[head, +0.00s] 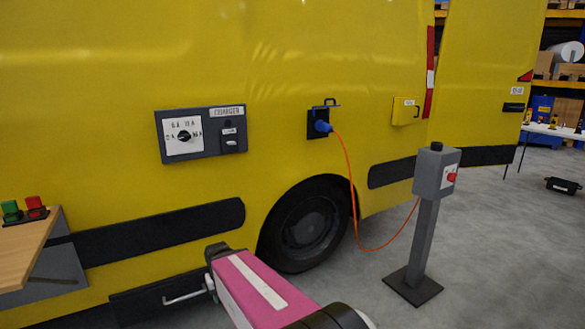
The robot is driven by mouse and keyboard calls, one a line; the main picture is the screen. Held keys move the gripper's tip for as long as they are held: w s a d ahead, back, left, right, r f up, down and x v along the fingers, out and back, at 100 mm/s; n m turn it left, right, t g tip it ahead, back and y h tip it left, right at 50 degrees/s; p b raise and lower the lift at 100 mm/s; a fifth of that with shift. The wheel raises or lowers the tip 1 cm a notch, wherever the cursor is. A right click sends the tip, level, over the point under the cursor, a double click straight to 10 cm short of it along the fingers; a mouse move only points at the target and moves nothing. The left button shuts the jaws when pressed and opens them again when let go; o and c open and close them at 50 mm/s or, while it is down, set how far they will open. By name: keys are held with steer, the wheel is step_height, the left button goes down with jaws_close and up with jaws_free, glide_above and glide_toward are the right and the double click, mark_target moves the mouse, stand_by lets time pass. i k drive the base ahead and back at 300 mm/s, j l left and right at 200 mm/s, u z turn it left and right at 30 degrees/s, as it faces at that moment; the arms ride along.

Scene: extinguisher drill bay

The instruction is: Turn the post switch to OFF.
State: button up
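The post switch (437,174) is a grey box on a grey post with a dark square foot, standing upright on the floor right of the van's wheel. A red switch knob (450,177) sits on its right-hand face, seen at a steep angle. Its markings and exact setting are too small to read. A black cap tops the box. A pink link of my arm (250,285) reaches in from the bottom edge, left of the post and well apart from it. My gripper's fingers do not show.
The yellow van (270,60) fills the left and middle, with a charger panel (201,133). An orange cable (352,190) runs from the blue plug (323,127) down behind the post. A wooden bench (25,238) juts in at left. Grey floor (500,240) is clear right of the post.

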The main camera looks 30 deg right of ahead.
mark_target(451, 177)
steer(key=z, duration=2.35)
